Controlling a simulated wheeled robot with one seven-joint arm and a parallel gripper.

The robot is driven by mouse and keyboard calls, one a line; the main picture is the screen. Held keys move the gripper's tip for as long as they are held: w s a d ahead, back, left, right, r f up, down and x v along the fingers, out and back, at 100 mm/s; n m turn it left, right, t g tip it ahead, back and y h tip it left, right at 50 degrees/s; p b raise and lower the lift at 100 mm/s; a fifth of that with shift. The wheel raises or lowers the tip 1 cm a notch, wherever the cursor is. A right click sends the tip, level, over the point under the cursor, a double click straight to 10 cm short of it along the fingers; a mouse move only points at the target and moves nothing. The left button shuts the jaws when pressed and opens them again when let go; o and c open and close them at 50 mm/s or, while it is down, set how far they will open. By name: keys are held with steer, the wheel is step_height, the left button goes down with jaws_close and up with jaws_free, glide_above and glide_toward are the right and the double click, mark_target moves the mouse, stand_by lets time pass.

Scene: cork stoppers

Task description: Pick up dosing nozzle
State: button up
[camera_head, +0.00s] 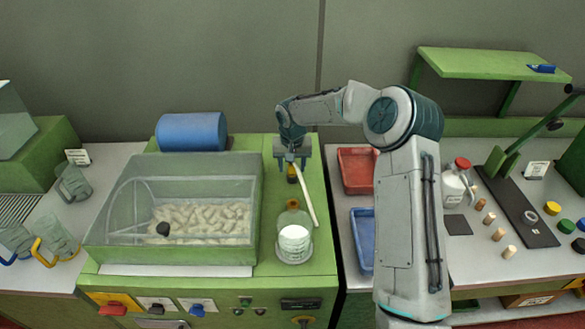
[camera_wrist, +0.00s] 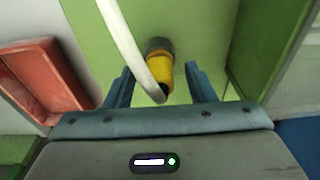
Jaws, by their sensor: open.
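The dosing nozzle looks to be the yellow and dark piece (camera_wrist: 158,62), which shows between and just beyond my gripper's fingers in the wrist view.
A glass flask with white contents (camera_head: 294,243) stands on the green top (camera_head: 276,218) near the hose. A clear-lidded bin of corks (camera_head: 180,205) is to the left. A red tray (camera_head: 357,172) and a blue tray (camera_head: 362,240) lie to the right.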

steer(key=c, duration=1)
jaws_close()
steer(key=shift+r, duration=0.2)
